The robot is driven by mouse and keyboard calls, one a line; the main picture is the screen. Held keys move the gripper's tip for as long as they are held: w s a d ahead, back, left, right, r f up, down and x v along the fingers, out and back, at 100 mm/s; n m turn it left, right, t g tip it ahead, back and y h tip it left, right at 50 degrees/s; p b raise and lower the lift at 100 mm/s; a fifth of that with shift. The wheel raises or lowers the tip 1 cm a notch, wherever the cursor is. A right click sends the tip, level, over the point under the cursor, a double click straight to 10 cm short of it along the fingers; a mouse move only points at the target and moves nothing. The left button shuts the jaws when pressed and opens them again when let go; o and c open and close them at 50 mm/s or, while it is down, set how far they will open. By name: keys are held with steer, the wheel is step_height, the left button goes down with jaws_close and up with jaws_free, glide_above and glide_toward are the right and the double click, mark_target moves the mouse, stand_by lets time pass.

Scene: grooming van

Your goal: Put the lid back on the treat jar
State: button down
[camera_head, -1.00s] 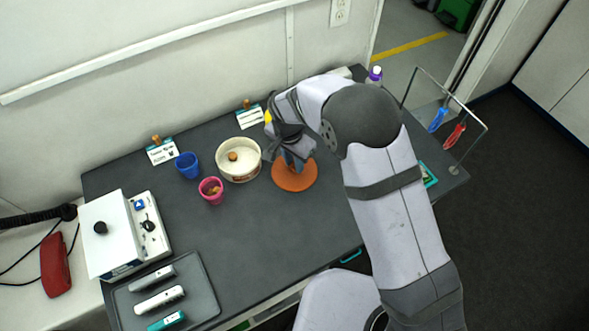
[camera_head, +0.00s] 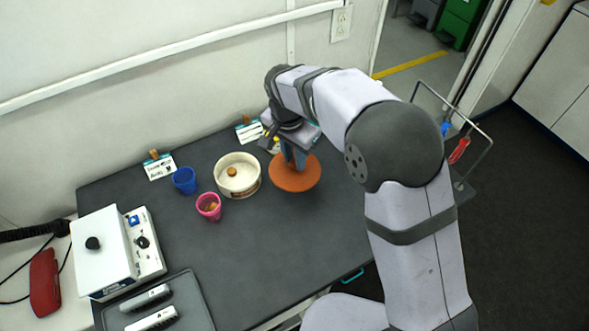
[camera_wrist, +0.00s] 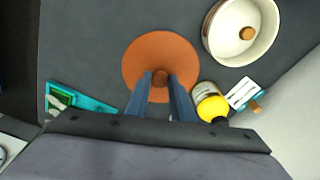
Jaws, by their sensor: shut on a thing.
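The treat jar (camera_head: 238,186) is a round cream container standing open on the dark table, with a brown piece inside. It also shows at upper right in the wrist view (camera_wrist: 213,38). The lid (camera_head: 294,180) is a flat orange-brown disc with a small brown knob, to the right of the jar and apart from it. My gripper (camera_head: 295,163) points down and is shut on the lid's knob, which shows between the fingertips in the wrist view (camera_wrist: 160,80). The lid looks roughly level and appears raised above the table.
A pink cup (camera_head: 208,207) and a blue cup (camera_head: 184,180) stand left of the jar. A yellow-capped bottle (camera_wrist: 209,102) and a card (camera_wrist: 243,93) are close to my gripper. A control box (camera_head: 118,255) and tray (camera_head: 197,295) are at left. The table's front middle is clear.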

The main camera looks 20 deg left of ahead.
mark_target(278, 178)
steer(key=shift+r, duration=0.7)
steer(key=shift+s+a+r+p, duration=0.3)
steer(key=shift+r+p, duration=0.15)
steer(key=shift+n, duration=0.7)
steer(key=s+a+p, duration=0.1)
steer(key=s+f+p, duration=0.1)
steer(key=p, duration=0.1)
steer(key=s+a+p, duration=0.1)
steer(key=s, duration=0.1)
steer(key=shift+a+f+p, duration=0.25)
steer(key=shift+a+p, duration=0.1)
steer(key=shift+p, duration=0.05)
steer(key=w+a+r+n+p, duration=0.1)
steer(key=a+n+p, duration=0.1)
steer(key=a+n, duration=0.2)
steer(key=w+a+r+n+y+p, duration=0.1)
steer(key=a+n, duration=0.2)
steer(key=a, duration=0.5)
steer(key=shift+w+a+r+n+p, duration=0.2)
steer(key=shift+a+r+n+p, duration=0.1)
steer(key=shift+a+n+p, duration=0.1)
steer(key=shift+f, duration=0.15)
